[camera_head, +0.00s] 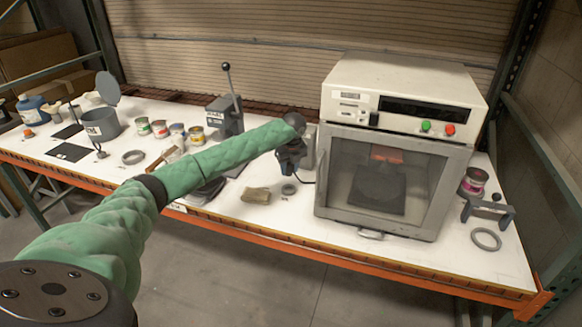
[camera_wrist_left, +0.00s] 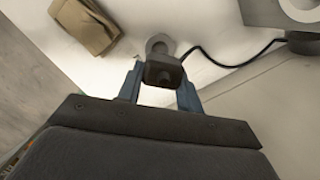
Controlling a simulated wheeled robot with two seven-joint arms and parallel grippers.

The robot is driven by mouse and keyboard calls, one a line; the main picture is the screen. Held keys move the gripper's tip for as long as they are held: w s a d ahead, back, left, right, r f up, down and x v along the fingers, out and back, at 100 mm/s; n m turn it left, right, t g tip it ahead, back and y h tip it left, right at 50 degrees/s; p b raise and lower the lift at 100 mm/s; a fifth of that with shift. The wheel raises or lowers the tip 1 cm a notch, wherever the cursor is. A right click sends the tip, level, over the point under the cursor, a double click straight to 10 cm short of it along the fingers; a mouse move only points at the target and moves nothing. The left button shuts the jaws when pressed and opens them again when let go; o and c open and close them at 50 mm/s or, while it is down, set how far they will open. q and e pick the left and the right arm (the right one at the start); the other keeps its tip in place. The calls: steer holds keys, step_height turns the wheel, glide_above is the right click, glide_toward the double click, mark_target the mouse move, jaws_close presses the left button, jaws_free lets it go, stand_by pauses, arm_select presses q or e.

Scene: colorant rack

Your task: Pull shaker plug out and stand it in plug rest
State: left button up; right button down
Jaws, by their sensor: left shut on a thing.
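My left gripper (camera_head: 291,166) is at the left side of the white shaker cabinet (camera_head: 400,85), above the table. In the left wrist view its two blue fingers (camera_wrist_left: 160,88) are shut on the dark shaker plug (camera_wrist_left: 163,72). A black cord (camera_wrist_left: 225,66) runs from the plug to the right. A small grey ring-shaped piece (camera_wrist_left: 158,44), probably the plug rest, shows just beyond the plug; in the head view it lies on the table (camera_head: 288,189). I cannot tell whether plug and rest touch. The plug is apart from the grey block with a round opening (camera_wrist_left: 298,8). My right gripper is not in view.
A folded tan cloth (camera_head: 256,195) lies left of the ring. A grey lever press (camera_head: 226,112) stands behind my arm, with several small cans (camera_head: 160,129) further left. A can (camera_head: 473,181) and a grey ring (camera_head: 486,239) are right of the cabinet.

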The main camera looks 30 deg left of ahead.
mark_target(290, 173)
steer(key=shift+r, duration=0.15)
arm_select(q)
steer(key=shift+r+p, duration=0.2)
steer(key=shift+p, duration=0.4)
steer(key=shift+f+b, duration=0.3)
steer(key=shift+f, duration=0.2)
steer(key=shift+f+b, duration=0.4)
steer(key=shift+f, duration=2.15)
steer(key=shift+w, duration=0.1)
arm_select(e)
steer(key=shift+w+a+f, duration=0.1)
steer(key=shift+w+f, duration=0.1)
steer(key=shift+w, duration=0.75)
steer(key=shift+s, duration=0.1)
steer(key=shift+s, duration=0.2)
